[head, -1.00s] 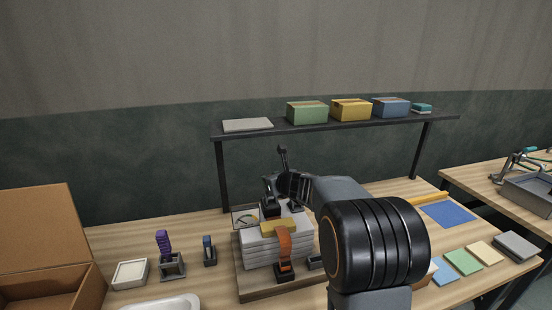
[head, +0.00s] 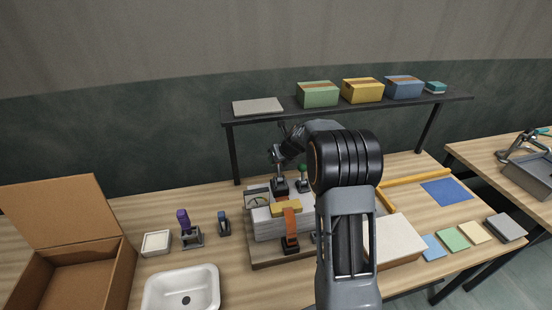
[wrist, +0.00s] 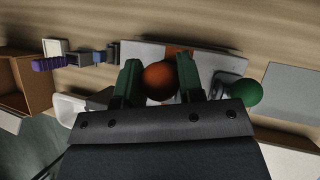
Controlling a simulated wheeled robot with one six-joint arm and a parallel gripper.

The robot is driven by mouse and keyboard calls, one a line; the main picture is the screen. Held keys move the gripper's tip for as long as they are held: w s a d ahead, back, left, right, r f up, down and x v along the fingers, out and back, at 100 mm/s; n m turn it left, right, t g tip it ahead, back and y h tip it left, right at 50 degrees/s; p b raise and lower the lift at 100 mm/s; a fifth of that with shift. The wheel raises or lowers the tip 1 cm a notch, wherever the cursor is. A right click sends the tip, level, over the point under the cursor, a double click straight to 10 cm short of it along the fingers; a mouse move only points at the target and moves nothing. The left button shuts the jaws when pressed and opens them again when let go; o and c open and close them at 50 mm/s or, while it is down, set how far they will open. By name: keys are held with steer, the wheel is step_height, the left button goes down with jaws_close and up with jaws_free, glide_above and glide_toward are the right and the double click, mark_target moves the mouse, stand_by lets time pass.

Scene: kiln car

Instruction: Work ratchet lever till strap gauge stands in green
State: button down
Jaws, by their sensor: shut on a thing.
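The ratchet lever's orange-brown ball knob (wrist: 160,80) sits between the two green fingers of my gripper (wrist: 158,85) in the wrist view. My gripper (head: 277,157) is shut on it, above the dark ratchet base (head: 280,187) on the stack in the head view. The lever shaft is mostly hidden. A second, green ball knob (head: 302,168) stands just right of it and also shows in the wrist view (wrist: 246,93). The orange strap (head: 291,222) runs down the front of the stack (head: 265,226). The round gauge (head: 258,202) is at the stack's left; its needle and colour are too small to read.
A rack shelf (head: 350,106) with boxes stands behind the stack. A white basin (head: 181,290), a purple-handled tool (head: 184,222) and an open cardboard box (head: 75,260) are to the left. A pale block (head: 395,240) lies right, beside my arm.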

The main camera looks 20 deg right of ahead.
steer(key=shift+w+r+g, duration=0.15)
steer(key=shift+w+g, duration=0.1)
steer(key=shift+g, duration=0.15)
steer(key=c, duration=1.2)
jaws_free()
steer(key=o, duration=0.5)
steer(key=shift+c, duration=0.2)
steer(key=b+v, duration=0.2)
steer(key=v, duration=1.1)
steer(key=shift+s+d+r, duration=0.15)
steer(key=shift+s+r, duration=0.05)
steer(key=shift+s, duration=0.1)
